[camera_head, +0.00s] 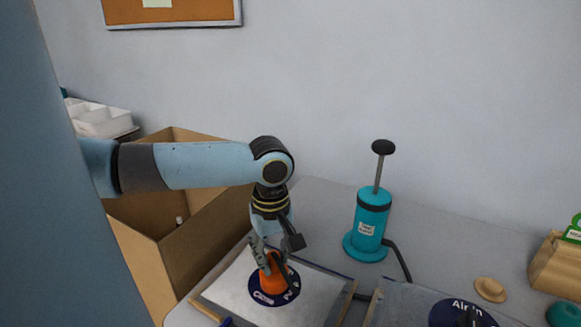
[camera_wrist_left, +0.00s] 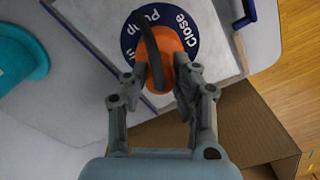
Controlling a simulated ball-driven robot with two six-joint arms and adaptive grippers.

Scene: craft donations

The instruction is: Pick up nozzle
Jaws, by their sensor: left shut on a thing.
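The nozzle appears as an orange, rounded piece (camera_head: 271,281) with a dark curved strap over it, upright at a round dark blue label (camera_head: 261,298) with white lettering. My left gripper (camera_head: 271,268) points down and is shut on it from both sides. In the left wrist view the orange nozzle (camera_wrist_left: 174,55) shows between the two fingertips of my left gripper (camera_wrist_left: 162,82), with the dark strap in front of it. I cannot tell whether its base touches the label (camera_wrist_left: 183,20). My right gripper is not in view.
The label lies on a pale framed panel (camera_head: 310,300). A teal hand pump (camera_head: 368,225) with a dark hose stands behind to the right. Another panel bears an "Air In" label (camera_head: 445,312). A tan disc (camera_head: 490,289) lies farther right. A large open cardboard box (camera_head: 215,235) stands left.

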